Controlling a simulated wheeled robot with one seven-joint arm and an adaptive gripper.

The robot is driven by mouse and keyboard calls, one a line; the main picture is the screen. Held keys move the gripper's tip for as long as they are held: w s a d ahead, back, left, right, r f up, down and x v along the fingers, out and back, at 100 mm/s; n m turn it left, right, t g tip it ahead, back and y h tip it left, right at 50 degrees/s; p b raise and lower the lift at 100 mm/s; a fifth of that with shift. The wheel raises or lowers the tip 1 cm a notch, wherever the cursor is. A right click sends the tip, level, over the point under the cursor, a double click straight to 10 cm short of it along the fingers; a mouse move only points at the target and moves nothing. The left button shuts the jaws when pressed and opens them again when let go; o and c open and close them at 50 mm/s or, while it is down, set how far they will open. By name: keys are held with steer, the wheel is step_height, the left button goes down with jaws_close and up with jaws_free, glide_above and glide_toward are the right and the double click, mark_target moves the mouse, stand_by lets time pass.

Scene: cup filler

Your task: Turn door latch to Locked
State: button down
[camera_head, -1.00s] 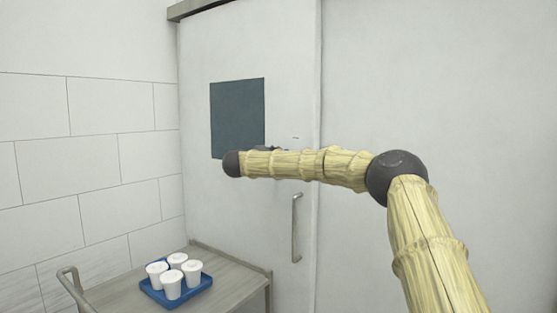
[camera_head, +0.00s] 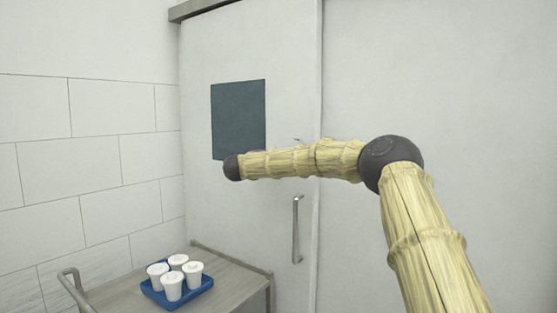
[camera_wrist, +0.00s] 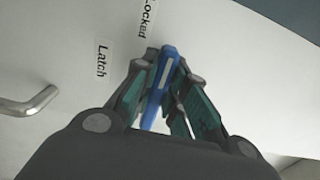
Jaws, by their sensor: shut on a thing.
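In the wrist view my gripper (camera_wrist: 160,95) is shut on the blue door latch (camera_wrist: 158,88), whose handle lies between its green-padded fingers. A label reading "Latch" (camera_wrist: 102,60) is on the white door to the left of the fingers. A second label, cut by the top edge and reading "ocked" (camera_wrist: 147,17), is just above the latch's upper end. In the head view my arm crosses in front of the white door (camera_head: 240,205); the gripper and the latch are hidden there.
A metal door handle (camera_head: 296,228) is below my arm. A dark window (camera_head: 238,118) is in the door. A cart (camera_head: 228,293) at the lower left carries a blue tray (camera_head: 178,303) with several white lidded cups (camera_head: 171,287).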

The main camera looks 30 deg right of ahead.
steer(key=shift+f, duration=0.1)
steer(key=c, duration=1.4)
jaws_free()
steer(key=shift+c, duration=0.2)
steer(key=v, duration=1.2)
steer(key=shift+f, duration=0.15)
